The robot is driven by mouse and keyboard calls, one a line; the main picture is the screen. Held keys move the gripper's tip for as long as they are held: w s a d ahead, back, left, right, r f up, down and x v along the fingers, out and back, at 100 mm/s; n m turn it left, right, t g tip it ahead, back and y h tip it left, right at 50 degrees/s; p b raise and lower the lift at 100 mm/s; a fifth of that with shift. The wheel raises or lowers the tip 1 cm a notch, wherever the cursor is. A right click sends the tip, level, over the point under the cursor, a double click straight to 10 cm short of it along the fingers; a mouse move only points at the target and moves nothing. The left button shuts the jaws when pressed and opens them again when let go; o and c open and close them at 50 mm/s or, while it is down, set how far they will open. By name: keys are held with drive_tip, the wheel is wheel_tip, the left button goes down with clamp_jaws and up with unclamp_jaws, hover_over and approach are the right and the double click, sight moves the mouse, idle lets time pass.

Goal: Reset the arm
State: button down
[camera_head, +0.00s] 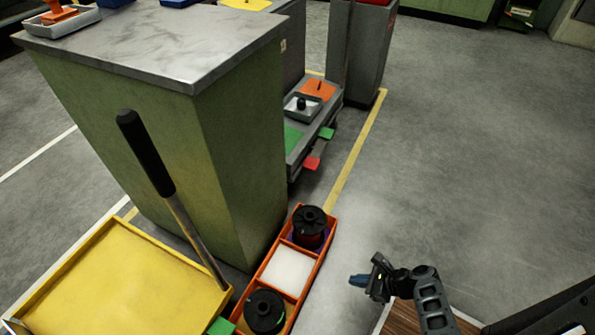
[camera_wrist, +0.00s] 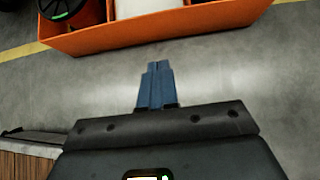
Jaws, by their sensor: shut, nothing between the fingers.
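My gripper (camera_head: 359,281) is at the lower right of the head view, at the end of my dark arm. Its blue fingers point left, toward an orange divided bin (camera_head: 257,276), and are apart from it. In the wrist view my gripper (camera_wrist: 157,68) has its two blue fingers together, with nothing between them. Bare grey floor lies beyond the fingertips, then the side of the orange bin (camera_wrist: 170,32).
The bin holds a black spool (camera_head: 310,226) at its far end, another black spool (camera_head: 265,308) at its near end and a white block (camera_head: 287,270) between. A green cabinet (camera_head: 235,150) and a yellow tray (camera_head: 120,285) stand left. Floor (camera_head: 460,170) at right is clear.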

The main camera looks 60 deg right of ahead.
drive_tip(key=s+a+r+n+g+h, duration=0.1)
drive_tip(key=s+a+r+n+g, duration=0.15)
drive_tip(key=s+a+n, duration=0.4)
drive_tip(key=a+r+n+t+h, duration=0.1)
drive_tip(key=a+r+n+h, duration=0.3)
drive_tip(key=r+n, duration=0.9)
drive_tip(key=a+r+n+t+y+p, duration=0.2)
drive_tip(key=r+n+p, duration=0.5)
drive_tip(key=r, duration=2)
drive_tip(key=a+r+n+t+y+p, duration=0.1)
drive_tip(key=a+r+n+t+p, duration=0.4)
drive_tip(key=r+p, duration=1.3)
wheel_tip(320, 180, up, 10)
drive_tip(key=w+n, duration=0.1)
drive_tip(key=n, duration=0.2)
drive_tip(key=shift+a+y, duration=0.35)
drive_tip(key=shift+y, duration=0.05)
drive_tip(key=shift+f, duration=0.1)
